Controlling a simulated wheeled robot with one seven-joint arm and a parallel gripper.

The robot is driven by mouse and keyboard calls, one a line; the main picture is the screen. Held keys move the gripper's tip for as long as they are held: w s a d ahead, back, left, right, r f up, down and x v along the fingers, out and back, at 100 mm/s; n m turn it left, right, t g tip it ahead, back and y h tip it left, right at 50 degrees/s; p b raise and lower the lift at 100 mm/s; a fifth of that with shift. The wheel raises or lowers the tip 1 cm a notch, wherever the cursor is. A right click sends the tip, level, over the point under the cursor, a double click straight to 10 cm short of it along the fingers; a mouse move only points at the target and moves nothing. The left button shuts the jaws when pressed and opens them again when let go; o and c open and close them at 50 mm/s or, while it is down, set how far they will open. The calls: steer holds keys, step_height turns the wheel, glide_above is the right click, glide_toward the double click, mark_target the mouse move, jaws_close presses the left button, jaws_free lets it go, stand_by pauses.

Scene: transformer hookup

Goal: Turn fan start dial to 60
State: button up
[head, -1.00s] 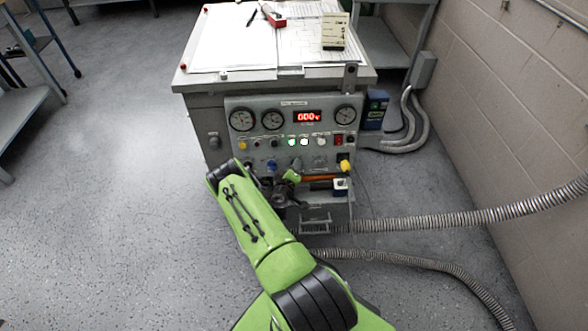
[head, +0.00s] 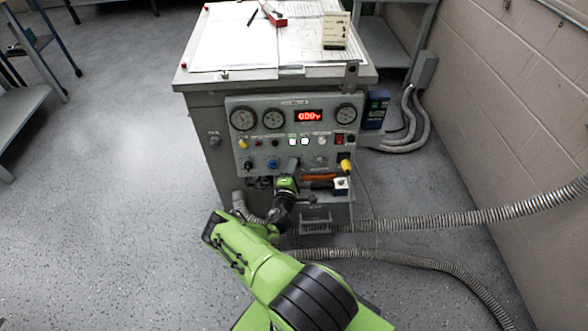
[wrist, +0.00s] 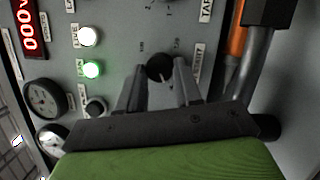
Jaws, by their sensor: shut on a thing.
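A black round dial (wrist: 158,67) on the grey control panel (wrist: 120,25) sits between my two fingers in the wrist view. My gripper (wrist: 158,78) is shut on this dial, one finger at each side. In the head view my gripper (head: 291,172) reaches the lower middle of the panel, below the green lamp, and mostly covers the dial. A scale with small marks surrounds the dial.
Lit green (wrist: 92,69) and white (wrist: 88,37) lamps, a red display (head: 309,116) and gauges (head: 243,119) share the panel. A blue knob (head: 272,164) and yellow knob (head: 345,166) flank the dial. An orange-handled tool (head: 318,177) lies close right. Hoses (head: 430,222) run right.

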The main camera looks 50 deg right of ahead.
steer(key=shift+n, duration=0.7)
steer(key=o, duration=1)
steer(key=shift+o, duration=0.2)
